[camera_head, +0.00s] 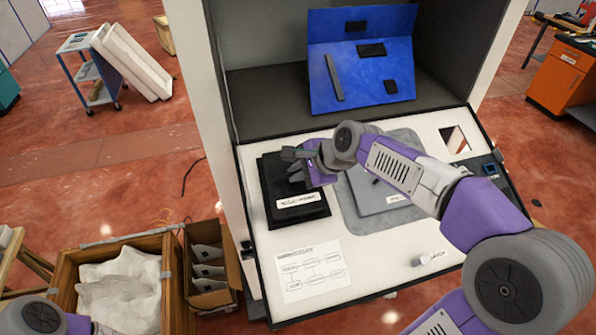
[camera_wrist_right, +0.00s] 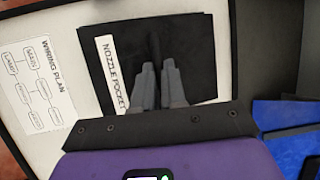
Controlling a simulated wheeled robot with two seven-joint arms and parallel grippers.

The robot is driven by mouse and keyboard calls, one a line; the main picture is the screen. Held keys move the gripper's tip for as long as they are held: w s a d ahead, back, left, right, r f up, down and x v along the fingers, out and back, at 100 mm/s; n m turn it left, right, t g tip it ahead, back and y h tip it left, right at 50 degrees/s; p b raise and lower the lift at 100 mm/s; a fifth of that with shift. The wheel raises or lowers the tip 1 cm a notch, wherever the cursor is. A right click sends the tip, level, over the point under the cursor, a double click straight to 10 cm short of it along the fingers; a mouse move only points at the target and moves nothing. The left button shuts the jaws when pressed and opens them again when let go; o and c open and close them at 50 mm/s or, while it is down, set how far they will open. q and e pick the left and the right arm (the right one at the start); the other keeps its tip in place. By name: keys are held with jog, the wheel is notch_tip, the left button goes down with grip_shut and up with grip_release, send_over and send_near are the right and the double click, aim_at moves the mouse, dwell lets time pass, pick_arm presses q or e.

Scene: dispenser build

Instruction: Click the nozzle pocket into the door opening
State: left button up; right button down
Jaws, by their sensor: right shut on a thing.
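My right gripper (camera_head: 293,165) reaches in over the black nozzle pocket area, which has a white label (camera_head: 297,200). In the right wrist view its two fingers (camera_wrist_right: 158,66) are close together, shut on a dark upright part (camera_wrist_right: 155,42) of what looks like the nozzle pocket. Black on black hides its outline, and I cannot tell whether it touches the mat (camera_wrist_right: 203,30). A grey panel (camera_head: 378,200) with a label lies to the right, partly behind my arm; I cannot tell whether it is the door. My left gripper is out of the picture.
The white worktop (camera_head: 265,245) carries a wiring plan sheet (camera_head: 312,270) and, at its right, a cut-out (camera_head: 455,139). A blue board (camera_head: 350,75) with dark parts stands behind. An open carton (camera_head: 212,265) and a wooden crate (camera_head: 170,270) stand at left.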

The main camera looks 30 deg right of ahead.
jog(key=shift+w+f, duration=0.1)
jog(key=shift+f, duration=0.2)
dwell(0.7)
dwell(0.3)
jog(key=c, duration=0.6)
grip_release()
jog(key=shift+c, duration=0.2)
jog(key=shift+p+v, duration=1.55)
jog(key=shift+v, duration=1.45)
